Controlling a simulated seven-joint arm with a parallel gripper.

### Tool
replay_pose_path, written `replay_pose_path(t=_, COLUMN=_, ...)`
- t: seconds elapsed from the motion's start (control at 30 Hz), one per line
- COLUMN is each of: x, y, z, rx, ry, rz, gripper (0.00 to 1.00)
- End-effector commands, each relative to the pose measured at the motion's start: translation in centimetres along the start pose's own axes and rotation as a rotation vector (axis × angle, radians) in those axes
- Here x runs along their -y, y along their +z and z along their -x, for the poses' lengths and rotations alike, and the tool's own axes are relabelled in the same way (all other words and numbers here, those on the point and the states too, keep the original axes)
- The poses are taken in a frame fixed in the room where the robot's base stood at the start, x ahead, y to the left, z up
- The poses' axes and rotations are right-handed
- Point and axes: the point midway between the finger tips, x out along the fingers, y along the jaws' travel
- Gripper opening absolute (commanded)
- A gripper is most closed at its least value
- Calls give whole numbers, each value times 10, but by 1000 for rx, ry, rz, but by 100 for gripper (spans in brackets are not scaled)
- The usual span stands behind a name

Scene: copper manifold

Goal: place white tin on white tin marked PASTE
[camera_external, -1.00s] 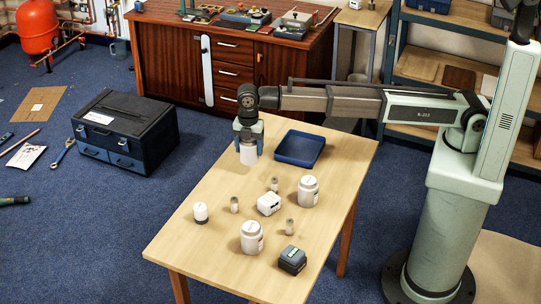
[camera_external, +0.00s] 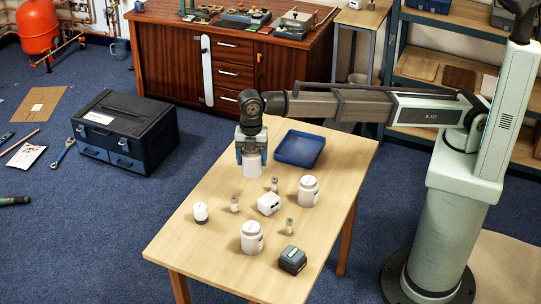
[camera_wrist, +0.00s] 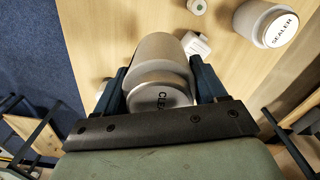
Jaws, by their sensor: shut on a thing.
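My gripper (camera_external: 252,158) is shut on a white tin (camera_external: 252,170) and holds it upright over the back left of the table. In the wrist view my gripper (camera_wrist: 160,82) has a finger on each side of this tin (camera_wrist: 160,52), whose lid text is partly readable, starting "CLE". Two similar white tins stand on the table: one right of centre (camera_external: 308,192) and one nearer the front (camera_external: 252,240). In the wrist view a tin marked SEALER (camera_wrist: 272,24) stands at the upper right. The word PASTE is not readable in any view.
A blue tray (camera_external: 300,149) lies behind and right of my gripper. A white box (camera_external: 268,204), several small bottles, a small white container (camera_external: 201,213) and a dark box (camera_external: 292,261) stand on the table (camera_external: 185,247). The front left of the tabletop is clear.

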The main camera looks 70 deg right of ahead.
Motion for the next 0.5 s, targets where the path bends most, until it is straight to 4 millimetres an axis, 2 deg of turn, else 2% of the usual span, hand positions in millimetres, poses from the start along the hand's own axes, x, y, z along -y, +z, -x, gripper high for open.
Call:
replay_pose_path(t=0.03, x=2, y=-22, z=6, rx=0, ry=1, rz=27, gripper=28)
replay_pose_path(t=0.3, x=17, y=-123, z=32, rx=0, ry=1, rz=149, gripper=28)
replay_pose_path(t=0.5, x=26, y=-184, z=54, rx=0, ry=1, rz=206, gripper=28)
